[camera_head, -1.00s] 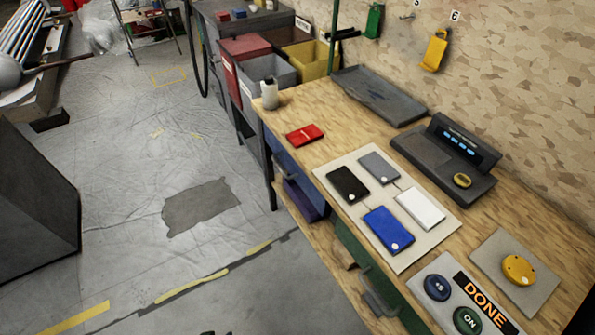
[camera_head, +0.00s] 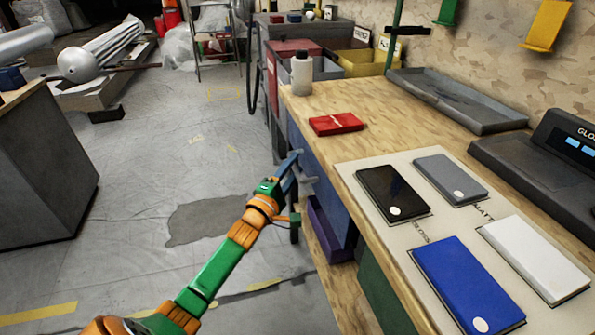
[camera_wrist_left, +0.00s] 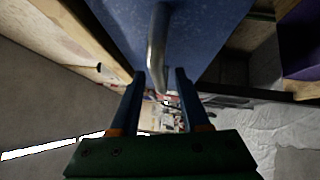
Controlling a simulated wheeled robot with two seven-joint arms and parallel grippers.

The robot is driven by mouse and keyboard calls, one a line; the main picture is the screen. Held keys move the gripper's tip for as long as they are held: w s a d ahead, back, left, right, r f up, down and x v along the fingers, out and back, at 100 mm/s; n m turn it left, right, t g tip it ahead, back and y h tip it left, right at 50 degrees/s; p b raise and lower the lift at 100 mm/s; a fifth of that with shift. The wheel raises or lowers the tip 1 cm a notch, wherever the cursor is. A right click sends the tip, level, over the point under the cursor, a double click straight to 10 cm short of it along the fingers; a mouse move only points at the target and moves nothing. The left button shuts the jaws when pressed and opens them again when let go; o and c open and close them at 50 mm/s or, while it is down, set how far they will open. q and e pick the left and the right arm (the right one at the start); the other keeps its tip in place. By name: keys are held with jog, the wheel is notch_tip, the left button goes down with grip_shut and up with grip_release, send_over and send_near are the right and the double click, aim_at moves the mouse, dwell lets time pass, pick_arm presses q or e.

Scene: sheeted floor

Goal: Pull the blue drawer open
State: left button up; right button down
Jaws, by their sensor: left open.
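The blue drawer (camera_head: 318,180) is under the wooden bench top, its front facing left toward the aisle. It looks shut. In the left wrist view the blue front (camera_wrist_left: 205,45) fills the top middle, with a grey metal bar handle (camera_wrist_left: 157,50) standing off it. My left gripper (camera_head: 292,163) is at the handle. In the left wrist view its two fingers (camera_wrist_left: 159,75) are open, one on each side of the handle's end, with gaps visible. Whether a finger touches the handle cannot be told. My right gripper is not in view.
A purple bin (camera_head: 328,232) sits on the shelf below the drawer. A green drawer front (camera_head: 382,290) is nearer. The bench top holds a red packet (camera_head: 336,123), a white bottle (camera_head: 301,74) and a mat with several flat panels. The floor left of the bench is clear.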

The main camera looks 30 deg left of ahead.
pick_arm(q)
jog(key=shift+w, duration=0.4)
grip_shut()
dwell(0.6)
dwell(0.6)
